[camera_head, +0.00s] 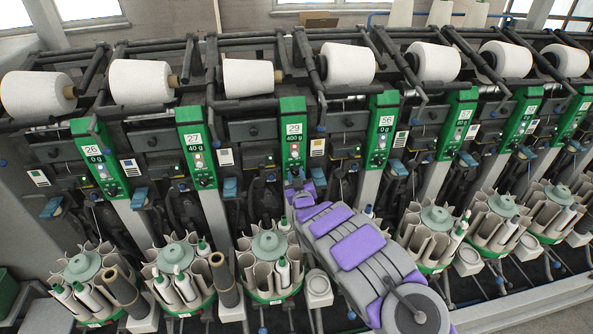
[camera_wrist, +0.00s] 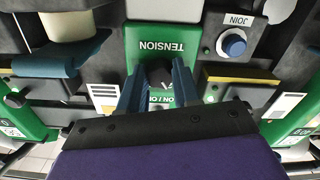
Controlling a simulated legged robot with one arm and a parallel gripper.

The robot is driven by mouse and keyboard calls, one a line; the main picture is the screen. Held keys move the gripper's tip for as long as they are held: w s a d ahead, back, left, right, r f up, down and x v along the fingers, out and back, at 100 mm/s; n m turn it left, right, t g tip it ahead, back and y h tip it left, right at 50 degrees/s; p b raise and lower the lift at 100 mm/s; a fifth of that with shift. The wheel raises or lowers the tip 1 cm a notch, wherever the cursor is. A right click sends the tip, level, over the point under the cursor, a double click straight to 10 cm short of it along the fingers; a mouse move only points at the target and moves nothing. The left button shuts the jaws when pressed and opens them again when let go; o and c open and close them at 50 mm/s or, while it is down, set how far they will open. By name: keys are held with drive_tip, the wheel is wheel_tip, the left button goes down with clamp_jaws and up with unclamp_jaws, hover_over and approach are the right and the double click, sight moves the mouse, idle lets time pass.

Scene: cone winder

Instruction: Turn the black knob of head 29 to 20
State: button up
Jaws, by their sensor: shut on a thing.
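The green panel of head 29 (camera_head: 293,133) stands in the middle of the head view, with a display reading 29 and 400 g. My gripper (camera_head: 296,180) reaches the panel's lower end, where its fingers cover most of the knob area. In the wrist view, my gripper (camera_wrist: 158,84) has its two blue fingers on either side of the black knob (camera_wrist: 158,71), shut on it. The knob sits below the word TENSION on the green panel (camera_wrist: 160,40). The fingers and the gripper body hide part of the knob and its markings.
Neighbouring green panels, 27 (camera_head: 196,145) and 56 (camera_head: 382,130), stand on either side. Round bobbin magazines (camera_head: 270,245) stand below, and white yarn cones (camera_head: 247,77) lie above.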

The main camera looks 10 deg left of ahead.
drive_tip(key=shift+s+a+f+m+p, duration=0.1)
drive_tip(key=shift+f+m+p, duration=0.1)
drive_tip(key=shift+m+p, duration=0.4)
drive_tip(key=o, duration=1.1)
drive_tip(key=shift+r, duration=0.1)
drive_tip(key=shift+c, duration=0.2)
drive_tip(key=p+v, duration=0.2)
drive_tip(key=v, duration=1.5)
drive_tip(key=shift+s, duration=0.1)
